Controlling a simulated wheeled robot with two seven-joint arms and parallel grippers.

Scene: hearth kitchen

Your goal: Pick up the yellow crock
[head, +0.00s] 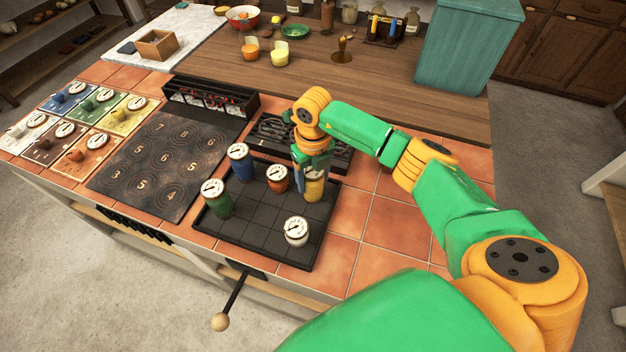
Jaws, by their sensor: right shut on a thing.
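The yellow crock (314,189) is a small cylinder at the right side of the black gridded tray (262,235). My right gripper (313,174) reaches down from above and is shut on the yellow crock; its fingers hide the crock's upper part. The crock looks upright. I cannot tell whether its base touches the tray. My left gripper is not in view.
An orange crock (278,179) stands close to the left of the yellow one. A blue crock (239,163), a green crock (217,199) and a white crock (296,231) also stand on the tray. A black grate (271,132) lies behind. Tiles at right are clear.

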